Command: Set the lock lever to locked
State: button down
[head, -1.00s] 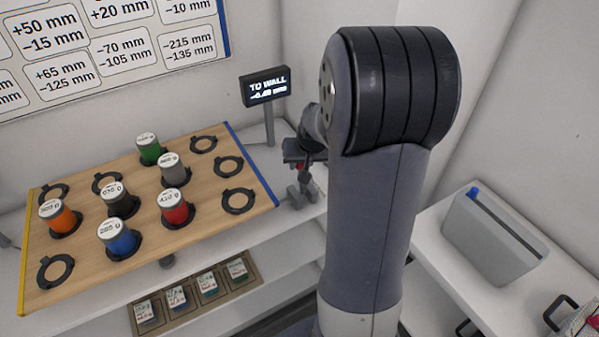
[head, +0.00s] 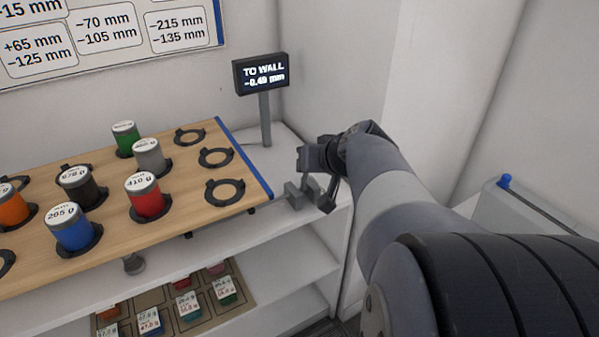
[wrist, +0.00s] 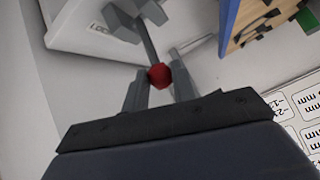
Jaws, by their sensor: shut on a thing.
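The lock lever is a thin grey bar with a red knob (wrist: 159,76) at its end, seen in the wrist view. The bar runs up from the knob to a grey bracket (wrist: 122,24) on the white surface. In the wrist view my gripper (wrist: 160,80) has a finger on each side of the red knob and is shut on it. In the head view my gripper (head: 322,172) is at the grey bracket (head: 298,195), just right of the wooden board. The knob is hidden there, and I cannot tell the lever's exact angle.
The wooden board (head: 235,205) with coloured canisters and empty black rings lies left of my gripper. A small display (head: 260,74) reading "TO WALL" stands behind it. A lower shelf (head: 290,268) holds a tray of small labelled blocks. A grey bin (head: 500,220) is at right.

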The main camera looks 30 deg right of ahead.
jog(key=shift+t, duration=0.4)
jog(key=shift+s+f+b, duration=0.6)
jog(key=shift+s+b, duration=0.25)
jog(key=shift+b, duration=0.9)
jog(key=shift+s+f+b, duration=0.6)
jog(key=shift+s+b, duration=0.25)
jog(key=shift+b, duration=0.9)
jog(key=shift+f, duration=0.1)
jog(key=c, duration=1.2)
grip_release()
jog(key=shift+d, duration=0.1)
jog(key=shift+c, duration=0.2)
jog(key=shift+o, duration=0.4)
jog(key=shift+r, duration=0.2)
